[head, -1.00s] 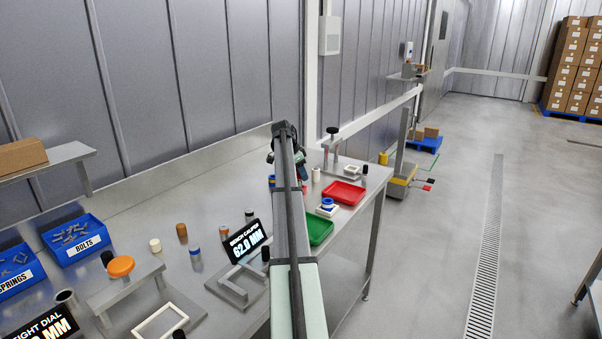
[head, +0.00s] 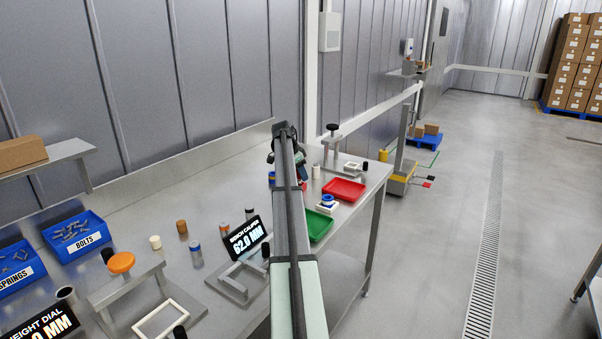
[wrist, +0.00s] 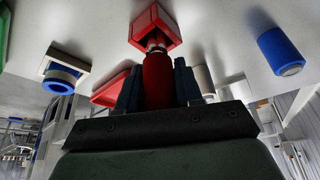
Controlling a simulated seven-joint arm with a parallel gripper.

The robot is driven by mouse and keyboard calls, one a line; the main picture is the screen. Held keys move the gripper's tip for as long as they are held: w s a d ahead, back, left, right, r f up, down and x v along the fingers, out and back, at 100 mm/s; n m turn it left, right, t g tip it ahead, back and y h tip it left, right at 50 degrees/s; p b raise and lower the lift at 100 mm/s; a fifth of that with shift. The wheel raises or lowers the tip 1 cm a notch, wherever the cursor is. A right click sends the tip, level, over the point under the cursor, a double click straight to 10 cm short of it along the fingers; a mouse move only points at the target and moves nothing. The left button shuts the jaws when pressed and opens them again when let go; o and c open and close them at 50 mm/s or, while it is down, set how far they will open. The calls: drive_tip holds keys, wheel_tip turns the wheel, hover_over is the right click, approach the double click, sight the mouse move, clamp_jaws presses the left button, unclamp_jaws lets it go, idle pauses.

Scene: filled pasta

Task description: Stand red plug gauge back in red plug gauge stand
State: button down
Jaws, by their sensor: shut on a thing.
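In the wrist view my gripper (wrist: 158,88) is shut on the red plug gauge (wrist: 158,75), with a dark finger on each side of its red body. The gauge's metal end points at the red plug gauge stand (wrist: 155,22), a red block on the bench. The metal end overlaps the stand's near edge in the picture; I cannot tell whether it touches or has entered it. In the head view my arm hides most of the gripper, gauge and stand.
A blue cylinder (wrist: 280,52) and a blue ring on a pale base (wrist: 62,76) flank the stand. A white cylinder (head: 316,172), red tray (head: 345,188) and green tray (head: 320,226) are nearby. A caliper display (head: 246,236) stands closer to my base.

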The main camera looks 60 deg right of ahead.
drive_tip(key=shift+f, duration=0.6)
idle(0.3)
drive_tip(key=c, duration=0.7)
unclamp_jaws()
drive_tip(key=shift+o, duration=0.2)
drive_tip(key=v, duration=1.4)
drive_tip(key=shift+d, duration=0.15)
